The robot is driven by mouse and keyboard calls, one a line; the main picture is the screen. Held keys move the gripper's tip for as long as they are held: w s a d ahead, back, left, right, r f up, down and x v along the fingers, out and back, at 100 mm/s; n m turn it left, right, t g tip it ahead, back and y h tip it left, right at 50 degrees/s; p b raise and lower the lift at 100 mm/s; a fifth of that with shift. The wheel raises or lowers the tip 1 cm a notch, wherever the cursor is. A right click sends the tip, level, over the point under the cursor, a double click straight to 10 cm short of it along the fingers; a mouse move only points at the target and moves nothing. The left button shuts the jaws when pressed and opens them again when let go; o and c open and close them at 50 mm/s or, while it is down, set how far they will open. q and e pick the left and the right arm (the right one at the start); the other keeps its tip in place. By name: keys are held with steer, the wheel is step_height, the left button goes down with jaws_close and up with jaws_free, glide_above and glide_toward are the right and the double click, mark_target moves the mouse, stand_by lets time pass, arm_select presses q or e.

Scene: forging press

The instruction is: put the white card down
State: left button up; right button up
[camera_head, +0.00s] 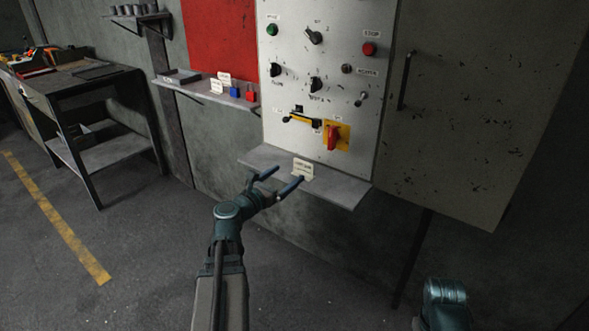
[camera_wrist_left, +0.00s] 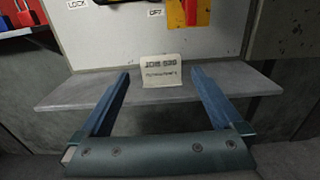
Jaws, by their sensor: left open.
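The white card (camera_head: 303,168) stands upright on the grey shelf (camera_head: 340,188) under the control panel, with printed text on its face. In the left wrist view the card (camera_wrist_left: 161,70) stands near the back of the shelf (camera_wrist_left: 240,82), by the panel. My left gripper (camera_head: 279,180) is open at the front of the shelf. In the left wrist view its two fingers (camera_wrist_left: 157,82) are spread wide, and the card is apart from them, beyond and between their tips. My right arm shows only partly at the lower right of the head view; its gripper is out of sight.
The control panel (camera_head: 312,75) with knobs, buttons and a red switch (camera_head: 334,137) rises behind the shelf. A second shelf (camera_head: 208,92) at left holds small cards and red and blue padlocks. A workbench (camera_head: 75,82) stands at far left. The floor in front is clear.

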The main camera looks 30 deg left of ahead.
arm_select(q)
steer(key=shift+s+a, duration=0.15)
steer(key=shift+s, duration=1)
steer(key=s+d+f+m+g+h+p, duration=0.1)
steer(key=d+m+g+h+p, duration=0.35)
steer(key=d+m, duration=0.85)
steer(key=s+d+f+m+g+h+p, duration=0.15)
steer(key=d+m+g+p, duration=0.65)
steer(key=d, duration=0.9)
steer(key=s+d+r+m+g+y+p, duration=0.1)
steer(key=s+d+m+g+y+p, duration=0.2)
steer(key=m, duration=0.6)
steer(key=s+d+r+m+g+y+p, duration=0.2)
steer(key=s+d+m+g+y+p, duration=0.1)
steer(key=s+m+p, duration=0.4)
steer(key=s+d+m+y, duration=0.1)
steer(key=s+m+y, duration=0.1)
steer(key=s, duration=0.1)
steer(key=shift+d+r+y, duration=0.2)
steer(key=shift+r+y, duration=0.05)
steer(key=shift+y, duration=0.05)
steer(key=shift+a, duration=0.1)
